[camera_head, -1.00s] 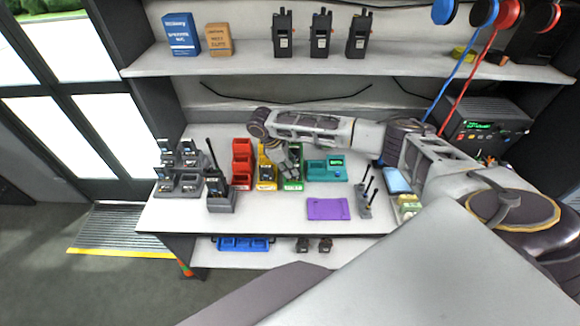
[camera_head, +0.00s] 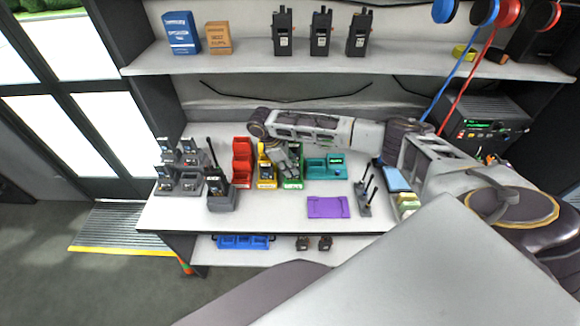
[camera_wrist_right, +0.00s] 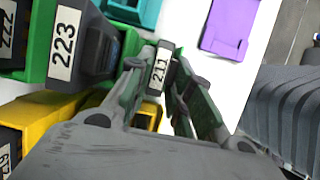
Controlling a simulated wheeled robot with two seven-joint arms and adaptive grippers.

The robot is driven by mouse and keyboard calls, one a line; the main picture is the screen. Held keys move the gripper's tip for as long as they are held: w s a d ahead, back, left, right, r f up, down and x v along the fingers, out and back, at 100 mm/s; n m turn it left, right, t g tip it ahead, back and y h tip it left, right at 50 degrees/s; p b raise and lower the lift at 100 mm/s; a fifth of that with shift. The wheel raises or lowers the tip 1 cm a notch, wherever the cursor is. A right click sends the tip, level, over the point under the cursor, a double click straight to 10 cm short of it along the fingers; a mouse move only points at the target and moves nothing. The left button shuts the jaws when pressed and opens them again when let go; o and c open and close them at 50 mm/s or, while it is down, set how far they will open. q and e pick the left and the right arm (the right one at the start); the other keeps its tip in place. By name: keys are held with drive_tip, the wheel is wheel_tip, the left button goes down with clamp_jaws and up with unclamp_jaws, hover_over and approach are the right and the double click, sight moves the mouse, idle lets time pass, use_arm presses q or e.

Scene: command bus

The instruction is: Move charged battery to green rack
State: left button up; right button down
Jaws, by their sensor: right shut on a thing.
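My right gripper (camera_wrist_right: 165,90) is shut on a dark battery with a white label reading 211 (camera_wrist_right: 159,70). I cannot tell whether the held battery touches the rack floor. My left gripper is out of view.
The yellow rack (camera_head: 266,184) and red rack (camera_head: 242,182) stand left of the green one. A teal device (camera_head: 318,172) stands close on the right. A purple mat (camera_head: 327,208) lies in front. A radio (camera_head: 221,200) and grey chargers (camera_head: 186,188) are at left.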

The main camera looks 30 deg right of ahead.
drive_tip(key=c, duration=1.2)
unclamp_jaws()
drive_tip(key=shift+f, duration=0.1)
drive_tip(key=shift+v, duration=6)
drive_tip(key=shift+s, duration=0.1)
